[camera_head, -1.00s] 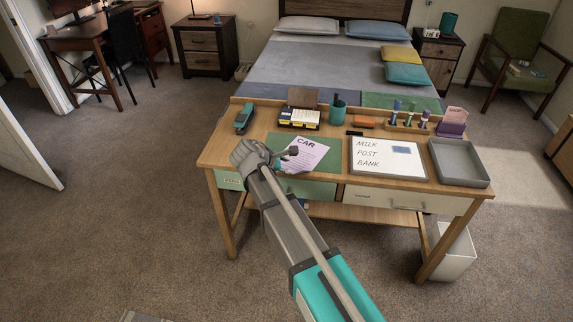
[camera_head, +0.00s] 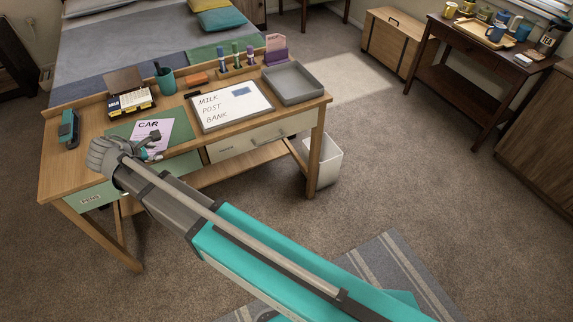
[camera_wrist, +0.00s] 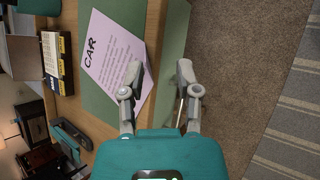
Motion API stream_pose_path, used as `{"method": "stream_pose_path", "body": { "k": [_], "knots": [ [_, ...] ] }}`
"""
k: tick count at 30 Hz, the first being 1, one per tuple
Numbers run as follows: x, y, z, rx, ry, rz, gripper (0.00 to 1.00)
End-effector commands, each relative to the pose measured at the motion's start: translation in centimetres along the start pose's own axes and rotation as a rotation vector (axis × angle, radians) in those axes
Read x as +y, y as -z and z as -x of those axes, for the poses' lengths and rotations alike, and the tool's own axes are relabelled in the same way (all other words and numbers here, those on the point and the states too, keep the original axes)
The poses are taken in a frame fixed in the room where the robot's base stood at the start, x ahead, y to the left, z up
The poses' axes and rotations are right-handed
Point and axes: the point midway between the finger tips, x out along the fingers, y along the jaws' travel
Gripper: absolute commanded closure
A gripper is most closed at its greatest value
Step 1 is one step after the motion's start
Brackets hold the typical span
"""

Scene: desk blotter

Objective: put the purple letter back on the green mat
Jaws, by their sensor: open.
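The purple letter (camera_head: 152,130) is a pale lilac sheet headed CAR. It lies askew, mostly over the green mat (camera_head: 121,129) at the desk's front left. In the wrist view the letter (camera_wrist: 112,58) has its near corner past the mat's (camera_wrist: 97,101) front edge, over the wooden desk edge. My gripper (camera_head: 153,152) is at the letter's near end, by the desk's front edge. In the wrist view my gripper (camera_wrist: 159,75) is open and empty; one finger overlaps the letter and the other lies beyond the desk edge. Finger height above the sheet is unclear.
A whiteboard (camera_head: 222,116) lies right of the mat, with a grey tray (camera_head: 294,98) beyond. A desk calendar (camera_head: 131,101), teal cup (camera_head: 165,82) and teal stapler (camera_head: 68,128) stand around the mat. A green drawer front (camera_head: 98,196) is below the front edge.

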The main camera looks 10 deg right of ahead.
Motion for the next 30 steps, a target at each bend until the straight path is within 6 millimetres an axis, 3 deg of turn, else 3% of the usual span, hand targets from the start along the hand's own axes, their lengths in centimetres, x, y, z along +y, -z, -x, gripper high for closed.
{"method": "stream_pose_path", "body": {
  "k": [6,15,30],
  "knots": [
    [-3.2,-6.3,-4.2,0.010,0.135,-0.238,0.57],
    [-8.5,-14.3,-8.5,0.007,0.329,-0.603,0.57],
    [-18.3,-25.1,-11.9,-0.042,0.637,-1.214,0.57]
  ]
}}
